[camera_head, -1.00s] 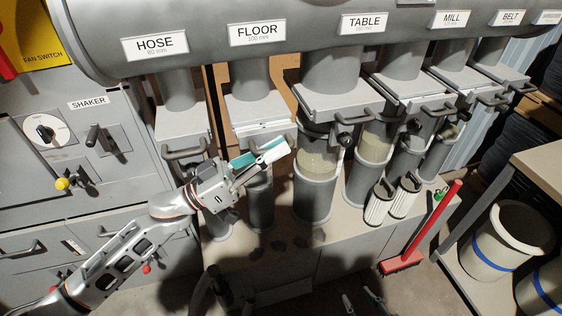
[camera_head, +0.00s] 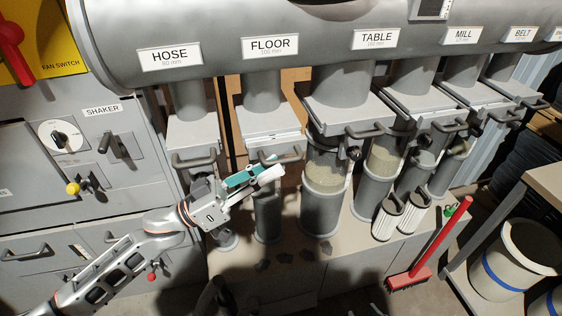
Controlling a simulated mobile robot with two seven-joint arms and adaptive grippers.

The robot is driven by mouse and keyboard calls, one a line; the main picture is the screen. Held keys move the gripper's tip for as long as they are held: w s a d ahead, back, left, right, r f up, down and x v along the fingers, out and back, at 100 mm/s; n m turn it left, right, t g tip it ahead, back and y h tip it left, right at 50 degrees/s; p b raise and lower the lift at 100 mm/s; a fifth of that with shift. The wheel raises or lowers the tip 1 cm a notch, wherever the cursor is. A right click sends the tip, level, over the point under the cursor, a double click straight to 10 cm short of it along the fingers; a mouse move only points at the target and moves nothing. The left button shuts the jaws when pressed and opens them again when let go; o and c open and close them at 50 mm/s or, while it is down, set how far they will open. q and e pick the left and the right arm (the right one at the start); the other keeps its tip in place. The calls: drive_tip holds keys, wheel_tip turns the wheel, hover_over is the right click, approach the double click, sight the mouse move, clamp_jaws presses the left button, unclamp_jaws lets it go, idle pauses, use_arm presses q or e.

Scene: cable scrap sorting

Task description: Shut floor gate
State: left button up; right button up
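The floor gate (camera_head: 268,146) is a grey slide plate under the pipe marked FLOOR. Its dark bar handle (camera_head: 288,157) sticks out at the front. My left gripper (camera_head: 262,175), with teal and white fingers, is just below and in front of that handle. Its fingers look parted, with nothing visible between them. They overlap the top of the grey tube below the gate, and I cannot tell whether they touch the handle. Only what may be one small fingertip of my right gripper (camera_head: 379,308) shows at the bottom edge.
The hose gate handle (camera_head: 194,161) is close on the left, and the table gate handle (camera_head: 366,131) is on the right. A red broom (camera_head: 440,240) leans near two pleated filters (camera_head: 388,218).

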use_arm(q)
drive_tip(key=v, duration=0.8)
drive_tip(key=shift+a, duration=0.2)
drive_tip(key=shift+f, duration=0.1)
